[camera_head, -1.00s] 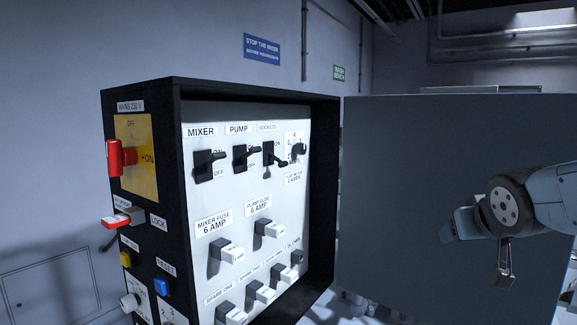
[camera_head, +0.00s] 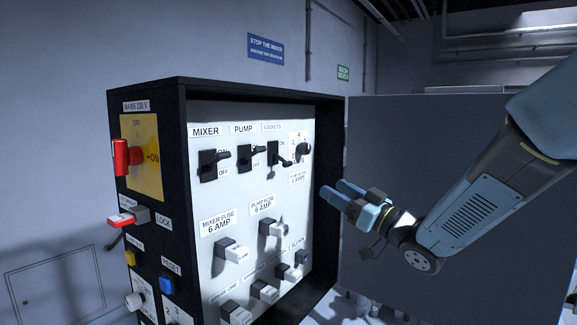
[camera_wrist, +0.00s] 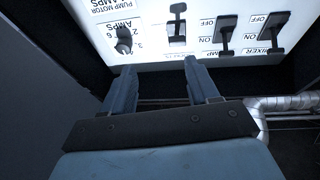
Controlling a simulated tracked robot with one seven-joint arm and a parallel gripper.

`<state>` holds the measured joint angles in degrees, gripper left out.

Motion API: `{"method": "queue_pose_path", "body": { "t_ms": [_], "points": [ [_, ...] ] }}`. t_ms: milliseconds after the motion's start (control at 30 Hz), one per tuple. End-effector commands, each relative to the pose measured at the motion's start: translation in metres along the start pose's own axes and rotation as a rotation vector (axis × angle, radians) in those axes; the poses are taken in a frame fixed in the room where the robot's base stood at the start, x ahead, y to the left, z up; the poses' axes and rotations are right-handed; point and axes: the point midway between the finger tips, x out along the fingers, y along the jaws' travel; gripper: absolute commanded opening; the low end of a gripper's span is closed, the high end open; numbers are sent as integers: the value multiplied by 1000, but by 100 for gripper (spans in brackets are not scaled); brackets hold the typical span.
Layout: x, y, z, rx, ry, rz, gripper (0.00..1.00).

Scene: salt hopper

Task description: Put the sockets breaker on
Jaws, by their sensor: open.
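The sockets breaker (camera_head: 273,155) is a black switch under the SOCKETS label on the panel's top row, right of the pump switch. Its lever hangs lower than those of the mixer switch (camera_head: 208,166) and pump switch (camera_head: 245,158). In the wrist view, which is upside down, the sockets breaker (camera_wrist: 177,28) shows its handle toward the picture's top, the panel's lower side. My gripper (camera_head: 332,190) is open and empty, right of the breaker, apart from it. In the wrist view my fingertips (camera_wrist: 160,66) point at the panel between the breaker and the pump motor dial (camera_wrist: 124,42).
The black cabinet rim (camera_head: 328,130) borders the panel. White fuse holders (camera_head: 232,252) stick out below the switches. A red mains handle (camera_head: 121,157) is on the cabinet's side.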

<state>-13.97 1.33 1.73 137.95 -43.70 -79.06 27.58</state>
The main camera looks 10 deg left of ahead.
Motion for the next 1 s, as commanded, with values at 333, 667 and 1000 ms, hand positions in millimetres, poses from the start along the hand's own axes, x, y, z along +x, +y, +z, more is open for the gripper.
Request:
{"method": "queue_pose_path", "body": {
  "t_ms": [333, 667, 1000],
  "points": [
    [13, -19, 1, 52, 70, -103, 60],
    [66, -24, -2, 52, 69, -103, 60],
    [120, -29, -6, 52, 68, -100, 60]
  ]
}}
